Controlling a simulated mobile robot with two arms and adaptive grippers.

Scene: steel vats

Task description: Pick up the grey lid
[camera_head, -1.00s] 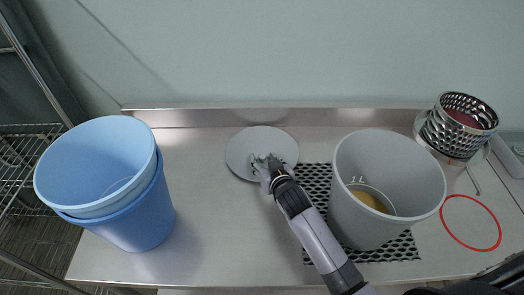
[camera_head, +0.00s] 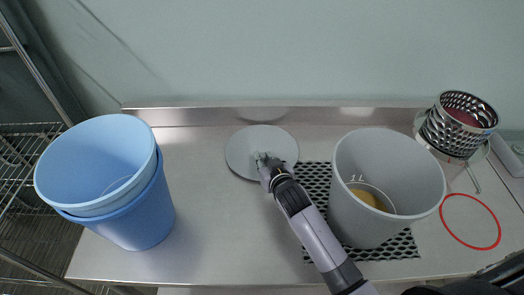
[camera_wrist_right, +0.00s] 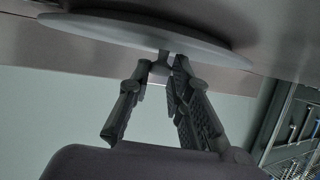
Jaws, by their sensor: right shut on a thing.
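The grey lid (camera_head: 258,143) is a flat round disc at the back middle of the steel table, left of the grey bucket. My right gripper (camera_head: 265,160) is over the middle of the lid. In the right wrist view the lid (camera_wrist_right: 140,32) spans the top, and my right gripper (camera_wrist_right: 162,68) is shut on its small central knob. The fingers hide most of the knob. From these views I cannot tell whether the lid is clear of the table. My left gripper is not in view.
A grey bucket (camera_head: 375,225) with something yellow inside stands on a black perforated mat (camera_head: 318,180). Stacked blue buckets (camera_head: 140,220) stand at left. Perforated metal cylinders (camera_head: 462,120) and a red ring (camera_head: 470,243) are at right. The steel table (camera_head: 215,235) is clear at front middle.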

